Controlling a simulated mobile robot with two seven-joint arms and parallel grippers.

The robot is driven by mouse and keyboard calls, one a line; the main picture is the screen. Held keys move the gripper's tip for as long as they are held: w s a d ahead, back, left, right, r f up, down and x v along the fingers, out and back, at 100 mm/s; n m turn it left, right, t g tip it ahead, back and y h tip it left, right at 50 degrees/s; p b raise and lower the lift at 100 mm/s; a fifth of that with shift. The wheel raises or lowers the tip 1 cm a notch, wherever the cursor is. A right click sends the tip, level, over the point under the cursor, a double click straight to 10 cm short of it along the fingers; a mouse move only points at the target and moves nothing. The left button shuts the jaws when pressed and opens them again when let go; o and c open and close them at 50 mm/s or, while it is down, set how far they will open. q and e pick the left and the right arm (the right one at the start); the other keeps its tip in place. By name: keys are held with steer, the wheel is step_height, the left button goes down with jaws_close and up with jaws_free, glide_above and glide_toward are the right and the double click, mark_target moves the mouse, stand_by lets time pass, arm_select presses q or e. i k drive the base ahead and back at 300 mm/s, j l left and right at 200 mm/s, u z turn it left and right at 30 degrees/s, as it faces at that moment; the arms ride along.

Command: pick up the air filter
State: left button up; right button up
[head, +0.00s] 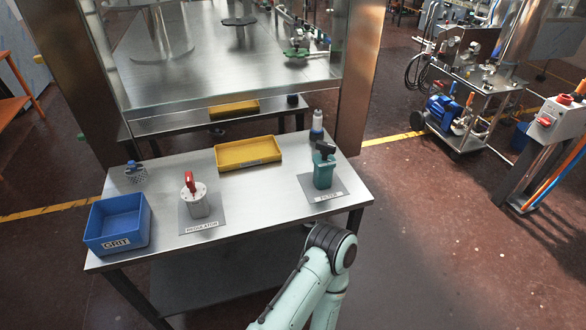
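A dark teal block-shaped unit with a black top, which I take to be the air filter (323,170), stands upright on a grey mat (342,190) labelled FILTER. The mat is at the right end of the metal table (255,205). Nothing is holding the unit. One of my pale green arms comes in from the bottom, its black joint in front of the table's near right edge. Neither of my grippers is in view.
A silver unit with a red handle (195,198) stands on the REGULATOR mat. A blue GRIT bin (118,222) is at left, a yellow tray (248,153) at the back. The table's front middle is clear.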

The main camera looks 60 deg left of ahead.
mark_target(324, 170)
steer(key=u, duration=1.8)
